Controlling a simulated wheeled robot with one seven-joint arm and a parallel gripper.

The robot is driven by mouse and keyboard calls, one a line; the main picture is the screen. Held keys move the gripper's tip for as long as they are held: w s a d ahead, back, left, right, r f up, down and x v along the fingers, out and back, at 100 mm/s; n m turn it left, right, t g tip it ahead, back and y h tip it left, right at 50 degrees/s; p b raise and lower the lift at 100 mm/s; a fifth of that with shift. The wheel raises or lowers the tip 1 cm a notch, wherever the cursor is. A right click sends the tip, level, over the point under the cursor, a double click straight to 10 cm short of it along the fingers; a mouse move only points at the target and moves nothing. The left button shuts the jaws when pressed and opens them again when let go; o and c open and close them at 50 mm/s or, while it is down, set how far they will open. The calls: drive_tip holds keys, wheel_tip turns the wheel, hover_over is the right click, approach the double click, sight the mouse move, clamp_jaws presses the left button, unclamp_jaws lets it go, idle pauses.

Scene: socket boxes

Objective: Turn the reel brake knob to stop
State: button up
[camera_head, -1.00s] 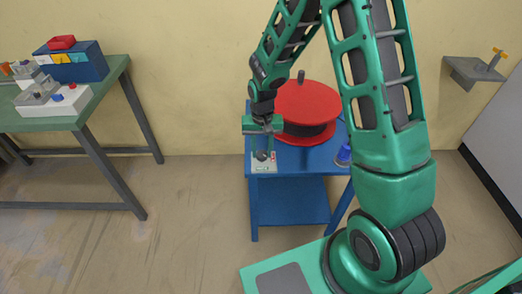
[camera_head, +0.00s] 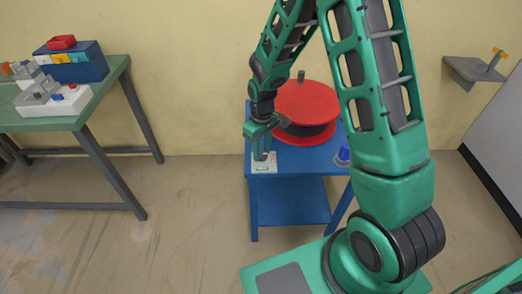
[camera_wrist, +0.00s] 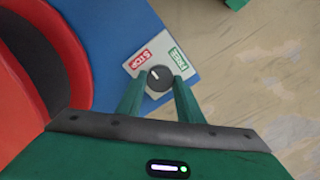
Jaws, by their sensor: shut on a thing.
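The brake knob (camera_wrist: 159,78) is a dark round knob with a white pointer line, on a pale plate (camera_wrist: 137,70). The plate bears a red STOP label (camera_wrist: 141,59) and a green FREE label (camera_wrist: 180,62). The pointer slants up and left in the wrist view, towards the STOP side. My gripper (camera_wrist: 160,84) is shut on the knob, one green finger on each side. In the head view my gripper (camera_head: 264,156) reaches down to the plate (camera_head: 264,169) at the front left of the blue table, and its fingers mostly hide the knob.
The red reel (camera_head: 306,104) stands on the blue table (camera_head: 290,202) close behind my gripper. A green workbench (camera_head: 55,122) with boxes stands left; a wall shelf (camera_head: 470,70) is at right.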

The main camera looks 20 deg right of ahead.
sight(263, 153)
drive_tip(key=shift+w+d+r, duration=0.1)
drive_tip(key=shift+w, duration=0.1)
idle(0.4)
drive_tip(key=o, duration=1.1)
drive_tip(key=shift+s, duration=0.1)
drive_tip(key=shift+c, duration=0.2)
wheel_tip(263, 153, up, 11)
drive_tip(key=shift+f, duration=0.2)
